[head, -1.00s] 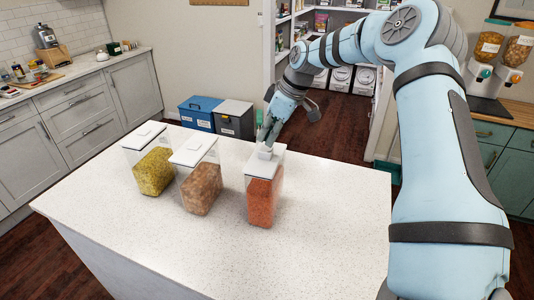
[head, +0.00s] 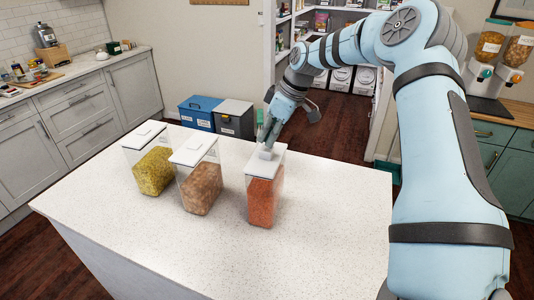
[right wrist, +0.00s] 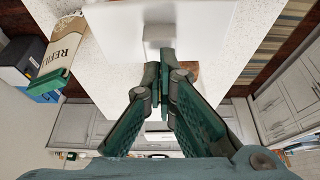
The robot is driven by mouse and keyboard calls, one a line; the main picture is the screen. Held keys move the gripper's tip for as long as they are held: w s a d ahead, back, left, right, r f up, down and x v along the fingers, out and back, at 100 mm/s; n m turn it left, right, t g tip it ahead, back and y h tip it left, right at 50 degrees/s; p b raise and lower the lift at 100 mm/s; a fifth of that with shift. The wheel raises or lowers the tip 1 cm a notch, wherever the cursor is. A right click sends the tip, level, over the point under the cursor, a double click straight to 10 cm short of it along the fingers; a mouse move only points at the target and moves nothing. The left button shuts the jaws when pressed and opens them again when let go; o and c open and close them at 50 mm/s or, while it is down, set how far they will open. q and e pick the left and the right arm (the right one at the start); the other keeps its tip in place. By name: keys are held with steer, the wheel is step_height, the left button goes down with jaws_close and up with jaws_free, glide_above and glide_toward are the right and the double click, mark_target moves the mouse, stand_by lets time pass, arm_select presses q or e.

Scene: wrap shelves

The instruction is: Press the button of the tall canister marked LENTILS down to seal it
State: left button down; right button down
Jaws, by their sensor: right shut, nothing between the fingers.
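The canister with orange-red contents (head: 262,203) is the rightmost of three clear canisters with white lids on the counter. No LENTILS marking is readable from here. A small white button (head: 265,155) is on its lid. My right gripper (head: 265,142) is shut and empty, pointing down at the button; its fingertips look to be at or just above it. In the right wrist view the shut fingertips (right wrist: 160,72) lie close to the button (right wrist: 158,48) on the white lid (right wrist: 190,25). Contact cannot be told for sure. My left gripper is not in view.
A canister with brown contents (head: 201,188) and one with yellow-green contents (head: 154,171) stand to the left. The white counter (head: 300,255) is clear in front and to the right. Blue and grey bins (head: 233,118) stand on the floor behind.

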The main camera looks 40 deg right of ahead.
mark_target(268, 149)
steer(key=shift+s+f+b, duration=0.1)
steer(key=shift+f+b, duration=1.05)
steer(key=shift+f, duration=0.6)
step_height(268, 149, up, 8)
steer(key=p, duration=0.6)
steer(key=shift+f, duration=0.15)
steer(key=shift+d, duration=0.1)
